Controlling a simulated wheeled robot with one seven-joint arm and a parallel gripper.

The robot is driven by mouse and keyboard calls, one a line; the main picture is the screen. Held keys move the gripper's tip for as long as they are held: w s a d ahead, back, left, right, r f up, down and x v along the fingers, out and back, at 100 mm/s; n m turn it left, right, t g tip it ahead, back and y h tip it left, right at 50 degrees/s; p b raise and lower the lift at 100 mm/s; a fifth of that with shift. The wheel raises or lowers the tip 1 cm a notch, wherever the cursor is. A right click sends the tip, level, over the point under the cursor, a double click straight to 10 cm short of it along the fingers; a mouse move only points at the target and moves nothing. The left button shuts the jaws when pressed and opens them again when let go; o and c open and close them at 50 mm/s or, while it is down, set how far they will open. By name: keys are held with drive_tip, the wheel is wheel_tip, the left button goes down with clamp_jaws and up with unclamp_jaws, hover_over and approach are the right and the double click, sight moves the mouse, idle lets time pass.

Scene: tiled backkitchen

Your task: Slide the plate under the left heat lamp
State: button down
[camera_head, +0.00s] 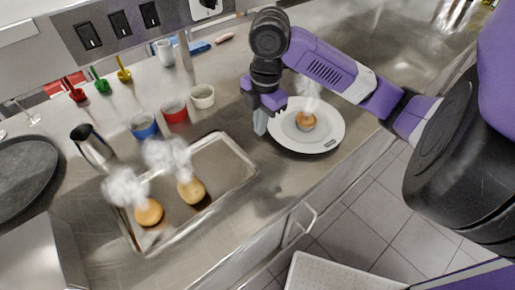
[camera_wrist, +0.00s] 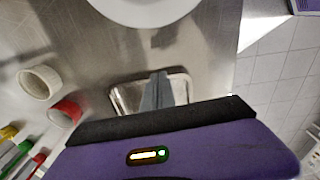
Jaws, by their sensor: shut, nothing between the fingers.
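A white plate (camera_head: 329,134) with a steaming round brown food item (camera_head: 306,121) lies on the steel counter. Part of the plate shows at the top of the wrist view (camera_wrist: 150,12). My gripper (camera_head: 260,130) is shut and empty, with its fingers pointing down just beside the plate's left edge. In the wrist view the closed fingers (camera_wrist: 158,76) are apart from the plate in the picture; I cannot tell if they touch it in the head view. I cannot make out a heat lamp in either view.
A metal tray (camera_head: 247,172) with two steaming round food items lies left of the plate. White (camera_head: 203,96), red (camera_head: 174,110) and blue (camera_head: 143,125) cups stand behind it, near a metal jug (camera_head: 92,145). The counter's front edge is close to the plate.

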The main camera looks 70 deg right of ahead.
sight(275, 148)
drive_tip(key=shift+g, duration=0.4)
drive_tip(key=f, duration=0.3)
drive_tip(key=s+f, duration=0.1)
drive_tip(key=f, duration=0.2)
drive_tip(key=f+p, duration=0.1)
drive_tip(key=f, duration=0.3)
drive_tip(key=shift+s+d, duration=0.25)
drive_tip(key=shift+s, duration=0.1)
drive_tip(key=shift+s+d+r+p, duration=0.1)
drive_tip(key=shift+s+d+p, duration=0.2)
drive_tip(key=shift+d, duration=0.3)
drive_tip(key=shift+s+d+p, duration=0.25)
drive_tip(key=shift+d+p, duration=0.05)
drive_tip(key=shift+d, duration=0.25)
drive_tip(key=shift+s+d, duration=0.3)
drive_tip(key=shift+d, duration=0.35)
